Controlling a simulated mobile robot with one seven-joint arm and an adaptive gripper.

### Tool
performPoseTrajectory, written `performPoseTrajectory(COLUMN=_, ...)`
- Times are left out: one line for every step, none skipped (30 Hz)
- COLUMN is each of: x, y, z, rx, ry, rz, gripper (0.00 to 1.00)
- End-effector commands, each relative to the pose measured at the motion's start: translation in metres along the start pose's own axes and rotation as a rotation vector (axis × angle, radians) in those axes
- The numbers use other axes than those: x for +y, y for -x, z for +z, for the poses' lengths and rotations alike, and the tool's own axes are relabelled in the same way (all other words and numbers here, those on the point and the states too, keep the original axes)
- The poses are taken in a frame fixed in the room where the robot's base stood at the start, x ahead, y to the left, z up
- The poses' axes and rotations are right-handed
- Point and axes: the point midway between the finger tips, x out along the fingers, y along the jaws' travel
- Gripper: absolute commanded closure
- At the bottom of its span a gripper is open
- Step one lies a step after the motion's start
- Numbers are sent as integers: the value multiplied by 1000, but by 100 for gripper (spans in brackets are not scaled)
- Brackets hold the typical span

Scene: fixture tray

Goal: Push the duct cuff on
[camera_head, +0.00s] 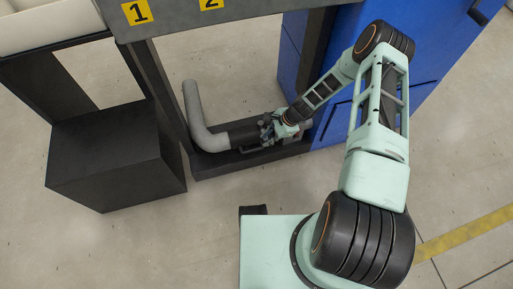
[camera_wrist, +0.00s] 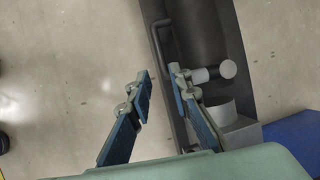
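A black sleeve, which looks like the duct cuff (camera_head: 243,136), lies in line with a grey bent duct (camera_head: 197,118) in the head view. In the wrist view a broad dark cylinder (camera_wrist: 208,32), likely the cuff, lies in the dark tray (camera_wrist: 148,22). Below it are a small light-grey cylinder with a round end (camera_wrist: 228,68) and a short grey stub (camera_wrist: 218,110) on a grey block. My gripper (camera_head: 268,128) is at the right end of the sleeve. In the wrist view my gripper (camera_wrist: 159,72) is open, its blue-padded fingers apart, with nothing visibly held. Contact cannot be told.
A black box (camera_head: 115,150) stands left of the tray, and blue cabinets (camera_head: 335,105) stand to the right. A grey beam with signs 1 and 2 (camera_head: 185,20) crosses above. The floor in front is clear.

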Motion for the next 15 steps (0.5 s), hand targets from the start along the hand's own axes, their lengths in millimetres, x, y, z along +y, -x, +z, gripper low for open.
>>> performPoseTrajectory(x=1, y=-7, z=0, rx=-1, ry=0, rz=1, gripper=81)
performPoseTrajectory(x=1, y=-12, z=0, rx=-1, ry=1, rz=1, gripper=81)
performPoseTrajectory(x=1, y=-18, z=0, rx=-2, ry=2, rz=2, gripper=81)
performPoseTrajectory(x=1, y=-24, z=1, rx=-2, ry=3, rz=2, gripper=81)
performPoseTrajectory(x=2, y=-30, z=0, rx=-2, ry=3, rz=3, gripper=81)
performPoseTrajectory(x=2, y=-38, z=0, rx=-2, ry=3, rz=3, gripper=81)
performPoseTrajectory(x=2, y=-44, z=0, rx=-2, ry=4, rz=3, gripper=81)
performPoseTrajectory(x=2, y=-50, z=0, rx=-2, ry=4, rz=2, gripper=81)
performPoseTrajectory(x=2, y=-58, z=0, rx=-2, ry=4, rz=3, gripper=81)
performPoseTrajectory(x=1, y=-63, z=0, rx=-1, ry=5, rz=2, gripper=81)
performPoseTrajectory(x=1, y=-69, z=0, rx=-1, ry=4, rz=2, gripper=81)
performPoseTrajectory(x=2, y=-76, z=0, rx=-1, ry=4, rz=2, gripper=81)
performPoseTrajectory(x=1, y=-80, z=0, rx=-1, ry=4, rz=2, gripper=81)
performPoseTrajectory(x=1, y=-84, z=0, rx=0, ry=4, rz=2, gripper=81)
performPoseTrajectory(x=1, y=-89, z=0, rx=-1, ry=4, rz=2, gripper=81)
